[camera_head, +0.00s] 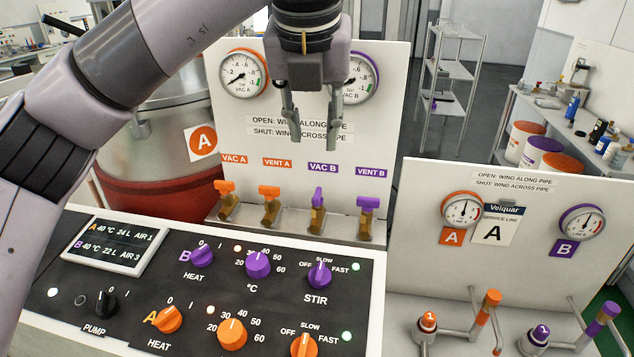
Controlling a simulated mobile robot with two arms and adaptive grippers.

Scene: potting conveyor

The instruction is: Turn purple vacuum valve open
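The purple vacuum valve, VAC B (317,204), stands third in the row of brass valves below the white gauge board. Its purple wing looks narrow, as if seen end-on, while the wings on the other three valves look broad and crosswise. My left gripper (314,141) hangs above VAC B, pointing down, with its two fingers apart and nothing between them. It is clear of the valve and partly covers the VAC B gauge (361,82). My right gripper is not in view.
Orange VAC A (225,201) and VENT A (270,207) stand left of VAC B, and purple VENT B (367,217) close on its right. A control panel with knobs (205,300) lies in front. A second gauge board (530,215) stands at the right.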

